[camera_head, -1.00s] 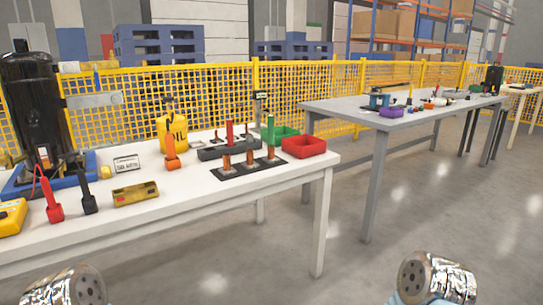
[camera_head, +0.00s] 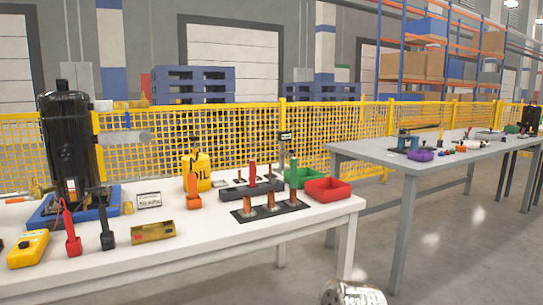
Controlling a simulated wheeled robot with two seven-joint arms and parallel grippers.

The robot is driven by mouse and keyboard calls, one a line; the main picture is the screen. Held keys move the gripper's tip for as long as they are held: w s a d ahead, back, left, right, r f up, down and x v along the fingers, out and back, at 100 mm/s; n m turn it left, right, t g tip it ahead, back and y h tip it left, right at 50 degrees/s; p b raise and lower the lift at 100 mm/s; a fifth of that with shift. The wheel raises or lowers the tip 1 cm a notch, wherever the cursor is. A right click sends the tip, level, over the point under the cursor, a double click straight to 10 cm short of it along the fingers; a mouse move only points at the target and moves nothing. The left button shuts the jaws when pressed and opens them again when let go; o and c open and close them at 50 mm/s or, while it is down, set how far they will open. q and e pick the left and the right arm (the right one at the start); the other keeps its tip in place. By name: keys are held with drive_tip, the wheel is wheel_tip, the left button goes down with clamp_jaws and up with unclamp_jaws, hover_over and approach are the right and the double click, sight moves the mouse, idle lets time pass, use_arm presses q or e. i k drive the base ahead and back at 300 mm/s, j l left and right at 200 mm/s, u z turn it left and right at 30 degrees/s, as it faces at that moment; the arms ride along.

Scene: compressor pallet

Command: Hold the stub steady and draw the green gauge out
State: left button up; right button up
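The green gauge (camera_head: 293,169) stands upright at the right end of a black base plate (camera_head: 262,218), above the rightmost of its copper stubs (camera_head: 292,194). I cannot tell exactly where the gauge meets the stub, since a green bin sits right behind it. Two more copper stubs, a left one (camera_head: 248,206) and a middle one (camera_head: 271,201), stand bare on the plate. A red gauge (camera_head: 252,174) stands in a dark block (camera_head: 245,188) behind the plate. Neither gripper is in view; only a silver link of my arm shows at the bottom.
On the white table (camera_head: 210,230) are a red bin (camera_head: 328,190), a green bin (camera_head: 306,177), a yellow oil can (camera_head: 196,171), an orange tool (camera_head: 193,192), a brass level (camera_head: 153,232) and a black compressor (camera_head: 70,148). A grey table (camera_head: 385,155) stands to the right.

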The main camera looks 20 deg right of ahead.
sight(294, 161)
drive_tip(key=i+l+u, duration=0.1)
drive_tip(key=l+u, duration=0.9)
drive_tip(key=l, duration=0.2)
drive_tip(key=k, duration=0.05)
